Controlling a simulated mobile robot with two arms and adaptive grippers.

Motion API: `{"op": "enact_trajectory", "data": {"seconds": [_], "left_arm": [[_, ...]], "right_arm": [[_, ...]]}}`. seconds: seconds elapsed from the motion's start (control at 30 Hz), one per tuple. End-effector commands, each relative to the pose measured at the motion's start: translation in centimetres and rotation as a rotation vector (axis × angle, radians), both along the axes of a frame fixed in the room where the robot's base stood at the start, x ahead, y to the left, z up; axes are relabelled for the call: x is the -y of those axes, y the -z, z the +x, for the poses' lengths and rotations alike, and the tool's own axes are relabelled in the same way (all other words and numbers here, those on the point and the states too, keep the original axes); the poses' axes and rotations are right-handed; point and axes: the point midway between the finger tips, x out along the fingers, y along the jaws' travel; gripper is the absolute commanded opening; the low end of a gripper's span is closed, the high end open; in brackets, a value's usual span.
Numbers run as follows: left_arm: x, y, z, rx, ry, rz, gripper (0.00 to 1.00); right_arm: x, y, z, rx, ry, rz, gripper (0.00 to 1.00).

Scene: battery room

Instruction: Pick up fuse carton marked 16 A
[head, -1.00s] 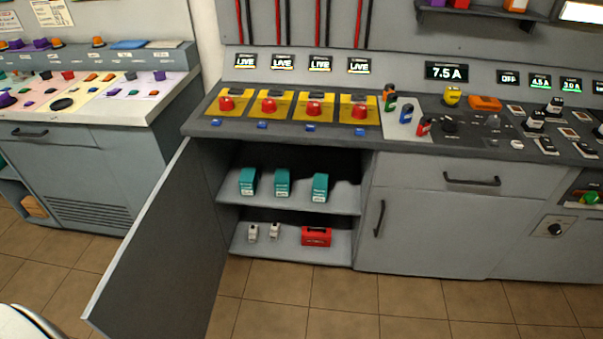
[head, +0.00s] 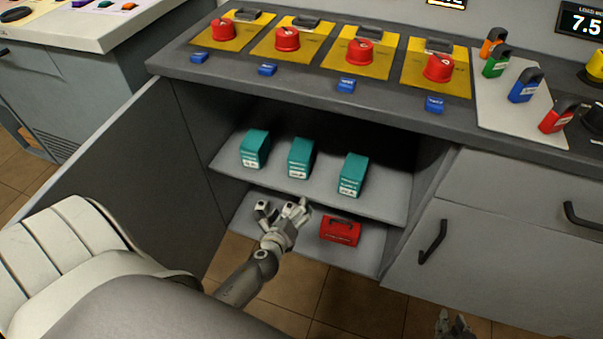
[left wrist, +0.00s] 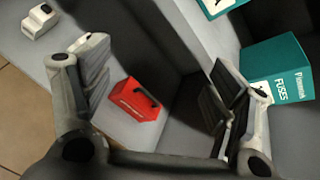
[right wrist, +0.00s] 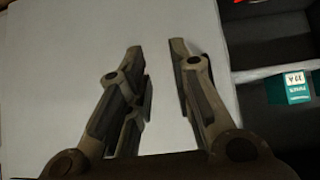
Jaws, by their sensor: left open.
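Three teal fuse cartons stand in a row on the upper shelf: a left one (head: 255,149), a middle one (head: 300,158) and a right one (head: 352,175). Their ratings are too small to read in the head view. My left gripper (head: 284,209) is open and empty, in front of the cabinet and below the middle carton. In the left wrist view, a carton (left wrist: 281,62) marked FUSES is beside the right finger, apart from the jaws (left wrist: 158,60). My right gripper (head: 455,325) is open and empty at the bottom edge; its wrist view shows a carton (right wrist: 289,88) far right.
The lower shelf (head: 362,257) holds a red box (head: 340,230) and small white blocks, partly hidden by my left gripper; one shows in the left wrist view (left wrist: 40,21). The open cabinet door (head: 150,165) stands left. The counter (head: 300,97) with red knobs overhangs the shelves.

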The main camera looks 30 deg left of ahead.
Motion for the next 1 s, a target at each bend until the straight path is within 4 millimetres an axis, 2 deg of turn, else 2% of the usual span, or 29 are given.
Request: {"op": "enact_trajectory", "data": {"seconds": [0.03,0.1,0.2,0.3,0.4,0.53,0.8,1.0], "left_arm": [[-0.6,-0.7,1.2,0.041,0.033,0.124,0.80],[-1.3,-3.2,2.4,0.080,0.067,0.288,0.80],[-2.0,-6.3,3.3,0.122,0.091,0.479,0.80],[-2.5,-8.7,3.8,0.148,0.100,0.625,0.80],[-2.8,-10.3,4.0,0.161,0.101,0.714,0.80],[-3.2,-11.2,5.0,0.167,0.100,0.760,0.80],[-4.4,-11.1,8.7,0.166,0.100,0.758,0.80],[-4.7,-10.9,9.8,0.166,0.101,0.756,0.80]], "right_arm": [[-0.1,-0.8,0.5,0.049,-0.001,0.010,0.21],[-0.2,-3.3,0.8,0.100,-0.001,0.020,0.21],[-0.3,-6.3,0.9,0.161,-0.002,0.033,0.21],[-0.3,-8.6,0.7,0.205,-0.001,0.043,0.21],[-0.3,-10.0,0.5,0.229,-0.001,0.048,0.21],[-0.2,-10.8,0.3,0.234,-0.001,0.049,0.21],[-0.2,-10.7,0.2,0.225,0.000,0.046,0.21],[-0.3,-11.0,0.5,0.249,-0.002,0.052,0.21]]}}
